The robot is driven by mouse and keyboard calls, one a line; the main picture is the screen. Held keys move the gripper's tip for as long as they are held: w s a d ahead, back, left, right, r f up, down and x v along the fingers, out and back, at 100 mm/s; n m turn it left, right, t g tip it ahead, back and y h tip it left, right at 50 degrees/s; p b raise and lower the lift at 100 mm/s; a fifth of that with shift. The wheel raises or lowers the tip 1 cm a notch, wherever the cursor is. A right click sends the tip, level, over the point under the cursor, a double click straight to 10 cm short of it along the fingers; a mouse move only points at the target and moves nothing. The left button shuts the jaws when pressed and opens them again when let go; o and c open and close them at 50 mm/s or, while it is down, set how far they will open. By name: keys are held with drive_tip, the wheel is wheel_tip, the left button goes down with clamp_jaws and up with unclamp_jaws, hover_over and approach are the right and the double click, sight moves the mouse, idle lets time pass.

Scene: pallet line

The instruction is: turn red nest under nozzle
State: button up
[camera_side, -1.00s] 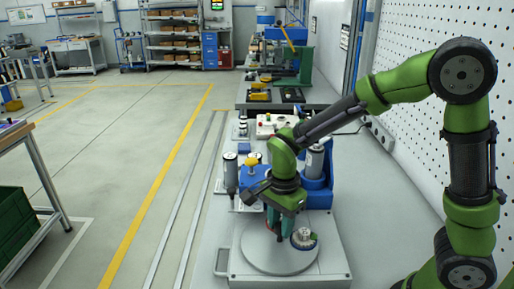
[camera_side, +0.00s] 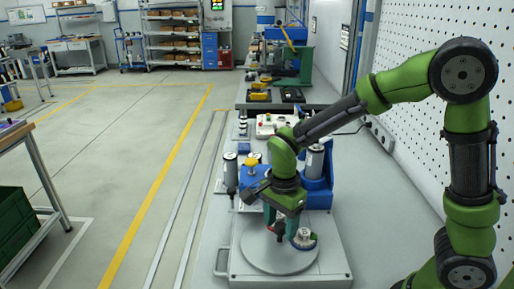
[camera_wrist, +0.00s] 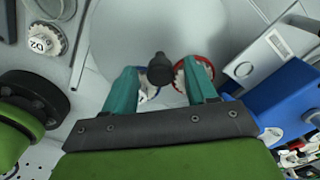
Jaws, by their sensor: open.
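A pale round turntable (camera_side: 265,258) lies on the grey base plate, and it fills the upper middle of the wrist view (camera_wrist: 130,30). A red-rimmed nest (camera_wrist: 209,68) sits on it beside my right finger, partly hidden by that finger. A blue-rimmed nest (camera_wrist: 142,97) is mostly hidden behind my left finger and the dark post; it shows at the turntable's right in the side view (camera_side: 303,240). My gripper (camera_side: 281,222) points down over the turntable. Its teal fingers are apart (camera_wrist: 162,75), with a dark round-topped post (camera_wrist: 160,66) between them. I cannot tell whether they touch it.
A blue housing (camera_side: 318,196) with grey cylinders stands behind the turntable. A white block (camera_wrist: 258,60) is close to its edge. A white dial (camera_wrist: 42,41) is on the near left plate. A control box (camera_side: 268,122) is further back.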

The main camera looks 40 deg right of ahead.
sight(280, 225)
wheel_tip(280, 225, up, 17)
idle(0.4)
drive_tip(key=shift+f, duration=0.1)
